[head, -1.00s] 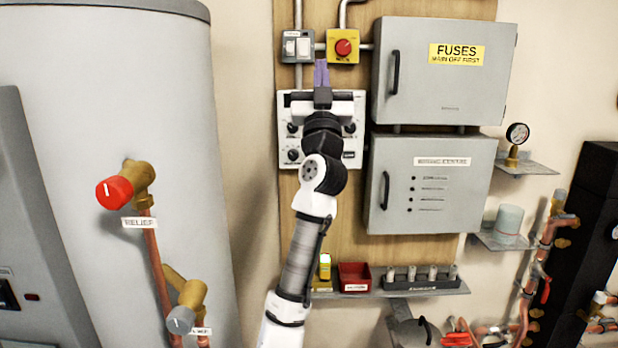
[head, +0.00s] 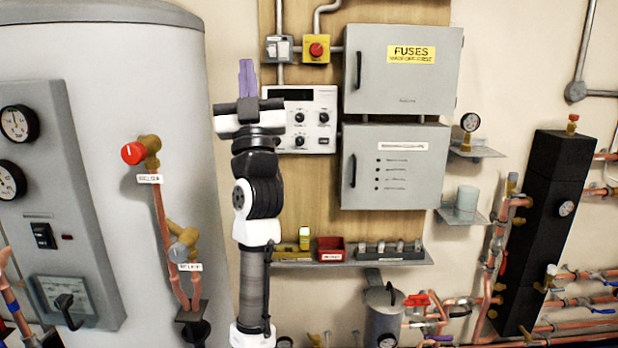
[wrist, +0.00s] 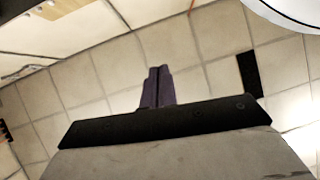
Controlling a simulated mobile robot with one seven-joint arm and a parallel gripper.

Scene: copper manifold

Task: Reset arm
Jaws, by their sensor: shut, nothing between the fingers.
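My gripper (head: 247,78) is raised in front of the wall, its purple fingers pointing up and pressed together with nothing between them. In the head view it stands left of the white control panel (head: 318,106) and overlaps that panel's left edge. In the wrist view the shut purple fingers (wrist: 158,88) show against a pale tiled floor (wrist: 205,55). My arm stands upright below the gripper and hides part of the wooden backboard.
A large grey tank (head: 150,75) with a red-knobbed relief valve (head: 133,153) stands left of the arm. Grey fuse box (head: 405,95) and lower cabinet (head: 395,190) are to the right. A shelf (head: 400,263) with a red bin (head: 331,243) sits below. Copper pipes are at far right.

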